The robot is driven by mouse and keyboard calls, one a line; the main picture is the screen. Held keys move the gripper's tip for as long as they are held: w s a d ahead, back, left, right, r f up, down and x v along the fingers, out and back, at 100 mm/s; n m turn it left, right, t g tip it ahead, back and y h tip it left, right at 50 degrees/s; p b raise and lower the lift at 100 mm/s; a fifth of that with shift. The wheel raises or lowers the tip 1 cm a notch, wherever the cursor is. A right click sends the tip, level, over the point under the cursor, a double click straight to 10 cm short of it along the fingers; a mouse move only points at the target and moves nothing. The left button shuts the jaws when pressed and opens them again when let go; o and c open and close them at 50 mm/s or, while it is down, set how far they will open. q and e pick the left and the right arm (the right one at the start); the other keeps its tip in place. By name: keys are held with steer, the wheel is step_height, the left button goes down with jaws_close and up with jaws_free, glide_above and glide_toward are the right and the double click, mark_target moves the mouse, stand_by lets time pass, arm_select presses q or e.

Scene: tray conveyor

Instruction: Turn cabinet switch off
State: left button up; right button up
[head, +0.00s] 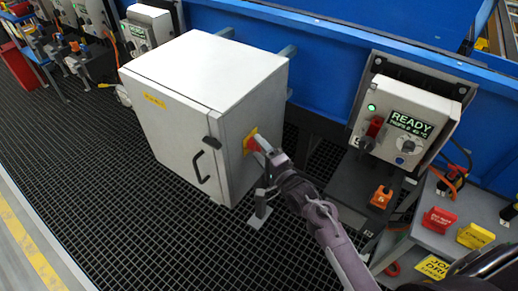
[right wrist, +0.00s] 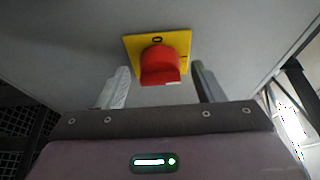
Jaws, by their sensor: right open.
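The white cabinet (head: 200,75) stands in the middle of the head view, with a black door handle (head: 198,167) on its front. The cabinet switch (head: 251,141) is a red knob on a yellow plate on the cabinet's right side. In the right wrist view the switch's red knob (right wrist: 160,66) is ahead of my right gripper (right wrist: 160,88), between the lines of its two fingers. The fingers are apart and the gripper is open. In the head view my right gripper (head: 262,145) is close to the switch and hides part of it. My left gripper is not in view.
A control box with a READY display (head: 410,124) and green light stands to the right. An orange block (head: 381,197), a red block (head: 438,221) and a yellow block (head: 475,236) are near it. A blue conveyor wall (head: 330,55) runs behind. Dark grating floor (head: 150,200) is free in front.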

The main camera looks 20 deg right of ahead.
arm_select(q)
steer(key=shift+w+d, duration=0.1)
arm_select(e)
steer(key=shift+w+a, duration=0.1)
steer(key=shift+w, duration=0.35)
steer(key=c, duration=1)
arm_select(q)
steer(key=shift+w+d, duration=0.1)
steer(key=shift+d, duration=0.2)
arm_select(e)
steer(key=shift+o, duration=0.2)
